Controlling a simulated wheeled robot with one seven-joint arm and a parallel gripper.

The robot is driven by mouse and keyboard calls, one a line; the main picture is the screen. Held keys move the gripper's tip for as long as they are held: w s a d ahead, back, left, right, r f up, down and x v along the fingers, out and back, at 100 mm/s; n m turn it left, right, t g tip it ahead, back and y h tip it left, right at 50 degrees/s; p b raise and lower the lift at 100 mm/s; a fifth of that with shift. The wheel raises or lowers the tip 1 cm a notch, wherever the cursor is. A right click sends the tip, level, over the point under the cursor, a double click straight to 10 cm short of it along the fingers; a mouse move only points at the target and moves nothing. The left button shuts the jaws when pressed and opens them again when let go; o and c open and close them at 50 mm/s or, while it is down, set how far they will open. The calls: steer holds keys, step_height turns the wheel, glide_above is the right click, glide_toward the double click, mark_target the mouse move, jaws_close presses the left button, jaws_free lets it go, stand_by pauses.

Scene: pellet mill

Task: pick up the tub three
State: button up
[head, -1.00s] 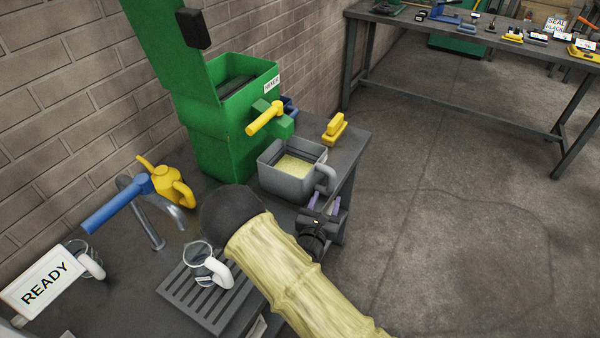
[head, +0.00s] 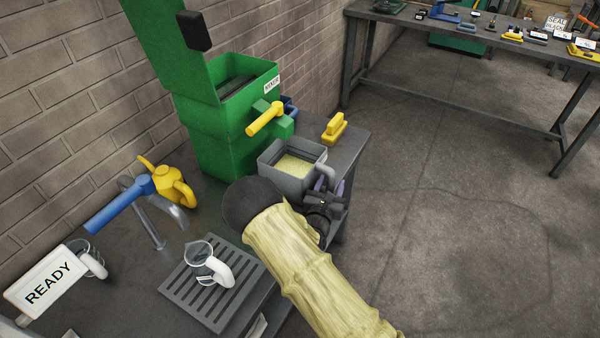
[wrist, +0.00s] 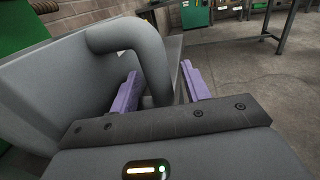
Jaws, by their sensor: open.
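The grey tub (head: 283,183) holds pale yellow material and stands on the dark bench below the green machine. I cannot read a number on it. Its looped handle (head: 326,172) points right, towards my gripper (head: 335,188). In the wrist view the tub (wrist: 60,85) fills the left side, and its handle (wrist: 152,62) comes down between the purple fingers of my gripper (wrist: 160,88). The fingers are open, one on each side of the handle, with a gap showing on the right. In the head view my gripper is partly hidden by my wrist.
The green mixer (head: 215,135) with a yellow lever (head: 264,120) stands behind the tub. A yellow-handled tool (head: 335,128) lies near the bench's far end. A glass jug (head: 207,262) stands on a slatted grate (head: 185,290). Open floor lies right of the bench.

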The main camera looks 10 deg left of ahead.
mark_target(330, 179)
stand_by(0.4)
jaws_close()
steer(key=shift+r, duration=0.15)
steer(key=shift+r, duration=0.85)
step_height(330, 179, up, 2)
steer(key=s+a+b, duration=0.1)
steer(key=s+a, duration=0.1)
steer(key=s, duration=1.6)
steer(key=shift+a+f+b, duration=0.2)
steer(key=shift+a+b, duration=0.2)
steer(key=shift+w, duration=0.1)
